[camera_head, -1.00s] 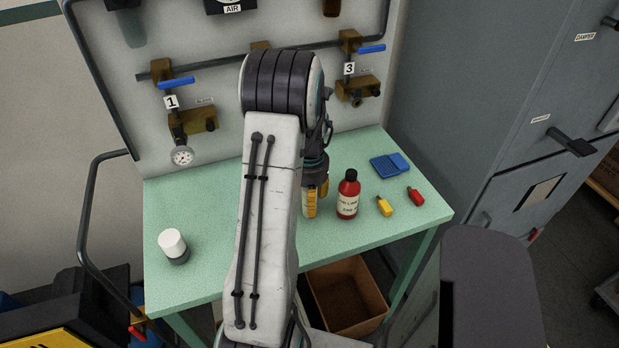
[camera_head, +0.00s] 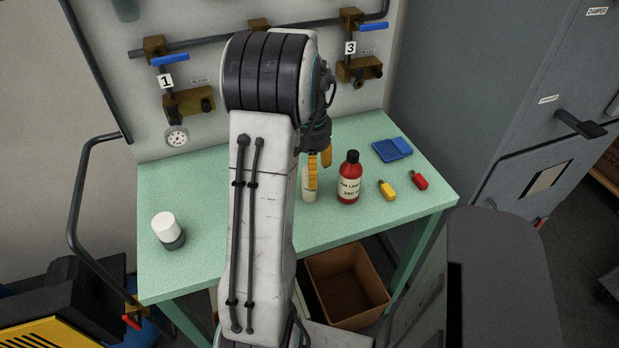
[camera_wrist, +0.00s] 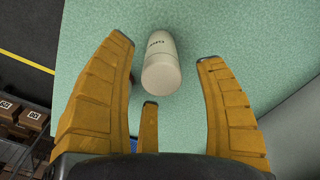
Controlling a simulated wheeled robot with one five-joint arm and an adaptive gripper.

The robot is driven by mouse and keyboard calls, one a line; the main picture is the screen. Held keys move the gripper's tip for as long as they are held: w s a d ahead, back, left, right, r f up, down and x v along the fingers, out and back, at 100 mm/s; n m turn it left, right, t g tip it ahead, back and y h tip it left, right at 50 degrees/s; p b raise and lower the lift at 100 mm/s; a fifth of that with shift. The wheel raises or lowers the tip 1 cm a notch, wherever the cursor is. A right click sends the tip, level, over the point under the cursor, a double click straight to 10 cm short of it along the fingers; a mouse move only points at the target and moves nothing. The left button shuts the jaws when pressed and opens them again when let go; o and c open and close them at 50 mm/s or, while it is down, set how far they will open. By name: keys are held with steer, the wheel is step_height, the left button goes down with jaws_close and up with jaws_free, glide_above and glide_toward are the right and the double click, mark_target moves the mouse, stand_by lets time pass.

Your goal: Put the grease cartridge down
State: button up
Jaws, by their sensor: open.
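The grease cartridge (camera_head: 309,191) is a cream cylinder standing on the green bench, just left of a red bottle. It also shows in the wrist view (camera_wrist: 161,73), with dark lettering on its side. My gripper (camera_head: 319,163) is above it, and one finger partly covers the cartridge in the head view. In the wrist view my gripper (camera_wrist: 165,52) has its yellow fingers spread wide, with clear gaps to the cartridge on both sides. It holds nothing.
The red bottle (camera_head: 349,182) stands close to the cartridge. A yellow item (camera_head: 387,190), a red item (camera_head: 419,181) and a blue tray (camera_head: 392,149) lie to the right. A white-capped jar (camera_head: 168,231) stands at left. The valve panel (camera_head: 215,65) rises behind the bench (camera_head: 235,228).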

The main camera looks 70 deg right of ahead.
mark_target(308, 197)
steer(key=shift+w+f+p, duration=0.1)
steer(key=shift+f+p, duration=0.25)
steer(key=shift+f, duration=3.3)
steer(key=shift+c, duration=0.2)
jaws_close()
steer(key=shift+r, duration=0.15)
